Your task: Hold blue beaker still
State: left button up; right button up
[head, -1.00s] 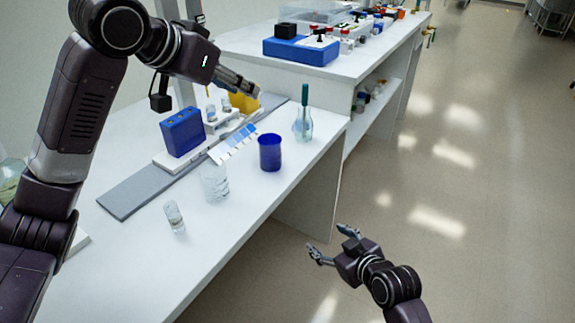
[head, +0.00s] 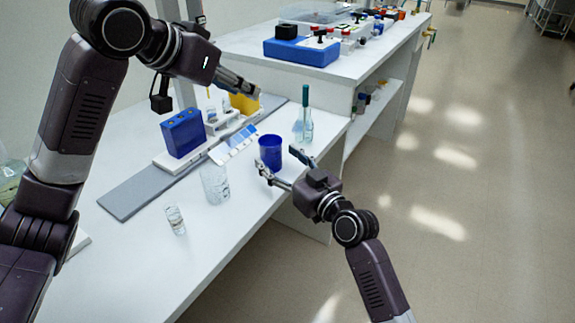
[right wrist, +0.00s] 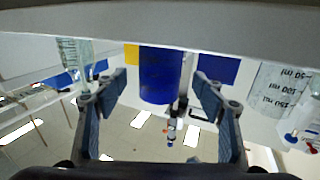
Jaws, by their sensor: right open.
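The blue beaker (head: 270,154) stands upright near the front edge of the white bench. My right gripper (head: 278,160) is open at the beaker's near side, its two fingertips pointing at it, one to each side. In the right wrist view the blue beaker (right wrist: 160,72) shows centred between the spread fingers of the right gripper (right wrist: 160,80). I cannot tell whether either finger touches it. My left gripper (head: 250,88) hangs over the back of the bench by a yellow block (head: 243,103). Whether its fingers are apart is not clear.
A clear glass beaker (head: 215,185) and a small vial (head: 175,220) stand left of the blue beaker. A flask (head: 303,130) with a green-topped tool stands to its right. Open floor is at right.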

aim_at(277, 158)
jog(key=shift+x, duration=2.05)
jog(key=c, duration=1.3)
